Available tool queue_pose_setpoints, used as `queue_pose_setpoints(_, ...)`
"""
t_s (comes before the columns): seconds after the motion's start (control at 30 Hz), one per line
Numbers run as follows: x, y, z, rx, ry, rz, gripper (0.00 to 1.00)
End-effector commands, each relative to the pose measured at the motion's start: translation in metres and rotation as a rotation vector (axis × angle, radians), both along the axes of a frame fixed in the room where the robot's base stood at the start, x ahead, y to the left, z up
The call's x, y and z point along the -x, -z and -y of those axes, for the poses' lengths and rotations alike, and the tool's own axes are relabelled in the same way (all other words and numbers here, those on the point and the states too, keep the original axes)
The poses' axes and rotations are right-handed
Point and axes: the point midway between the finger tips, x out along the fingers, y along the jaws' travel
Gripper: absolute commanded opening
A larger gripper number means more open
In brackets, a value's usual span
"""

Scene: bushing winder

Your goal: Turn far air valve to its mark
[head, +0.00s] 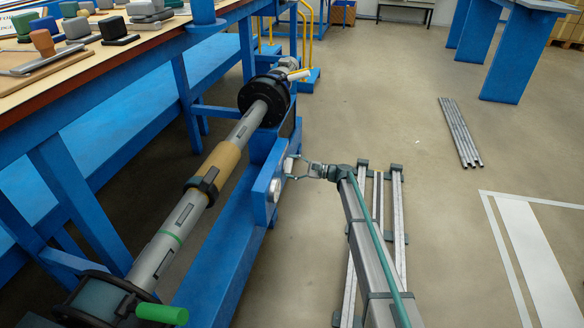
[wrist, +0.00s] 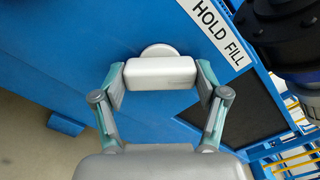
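The far air valve (wrist: 160,74) is a pale grey bar handle on a round hub, set on a blue panel. In the wrist view its bar lies nearly level between the two fingers of my gripper (wrist: 160,78). One fingertip is at each end of the bar, at or very near it. I cannot tell whether both touch. In the head view my gripper (head: 291,167) reaches left to the panel (head: 262,184), with its fingers covering most of this valve. A label strip reading HOLD FILL (wrist: 215,30) is above and right of the handle.
A second round grey valve (head: 275,190) is on the same panel, nearer the camera. A long winding shaft (head: 225,155) with black flanges runs just left of the panel. A blue workbench (head: 60,75) stands further left. Metal bars (head: 460,133) lie on the open floor at right.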

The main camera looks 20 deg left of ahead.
Motion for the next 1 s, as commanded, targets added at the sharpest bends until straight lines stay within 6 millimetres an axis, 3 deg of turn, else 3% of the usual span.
queue_pose_setpoints(0.03,0.0,0.001,0.001,0.001,-0.001,-0.001,0.81)
queue_pose_setpoints(0.13,0.0,0.0,0.001,0.0,0.0,-0.001,0.98)
queue_pose_setpoints(0.57,0.0,0.0,0.004,0.0,0.001,-0.001,0.98)
queue_pose_setpoints(0.77,-0.002,0.0,0.028,0.0,0.001,-0.001,0.98)
queue_pose_setpoints(1.0,-0.005,0.0,0.075,0.001,0.004,-0.001,0.98)
